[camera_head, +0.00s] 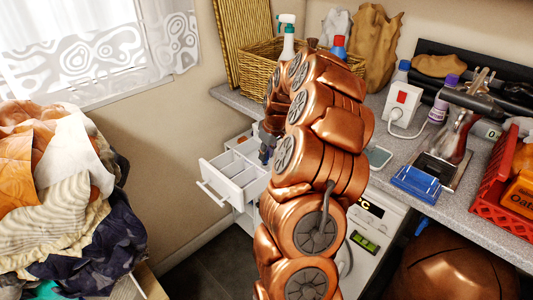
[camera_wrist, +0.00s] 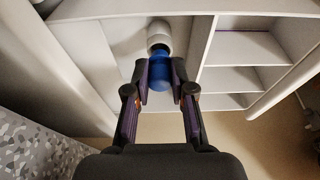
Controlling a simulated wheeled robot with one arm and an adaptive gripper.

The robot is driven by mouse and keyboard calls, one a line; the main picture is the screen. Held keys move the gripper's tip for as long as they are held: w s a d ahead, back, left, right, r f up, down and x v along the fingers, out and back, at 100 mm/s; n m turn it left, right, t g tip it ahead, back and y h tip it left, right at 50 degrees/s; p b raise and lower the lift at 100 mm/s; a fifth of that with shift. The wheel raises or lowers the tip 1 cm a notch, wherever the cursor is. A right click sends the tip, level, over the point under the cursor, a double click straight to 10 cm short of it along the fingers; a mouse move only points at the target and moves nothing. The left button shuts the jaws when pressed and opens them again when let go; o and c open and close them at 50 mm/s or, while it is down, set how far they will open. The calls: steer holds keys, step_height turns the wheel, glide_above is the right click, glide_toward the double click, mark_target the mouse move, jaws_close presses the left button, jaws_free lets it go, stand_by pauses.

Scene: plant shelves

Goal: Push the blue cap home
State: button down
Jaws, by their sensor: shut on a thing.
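In the wrist view, the blue cap (camera_wrist: 161,73) sits between the two dark fingertips of my gripper (camera_wrist: 161,86), which is shut on it. A pale round piece with a dark opening (camera_wrist: 158,38) lies just beyond the cap, in line with it. I cannot tell whether the cap touches or enters this piece. Both are over the open white drawer (camera_wrist: 240,52), close to its divided compartments. In the head view, the same drawer (camera_head: 234,181) is pulled out, and my dark gripper (camera_head: 267,146) is at its far right corner. My arm hides much there, and the cap cannot be made out.
A laundry pile (camera_head: 60,200) stands left. Dark floor (camera_head: 215,262) shows below the drawer.

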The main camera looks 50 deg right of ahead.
steer(key=shift+s+b+x, duration=0.2)
steer(key=shift+b+x, duration=0.7)
steer(key=shift+b, duration=0.45)
stand_by(2.6)
steer(key=c, duration=0.9)
jaws_free()
steer(key=v, duration=1.2)
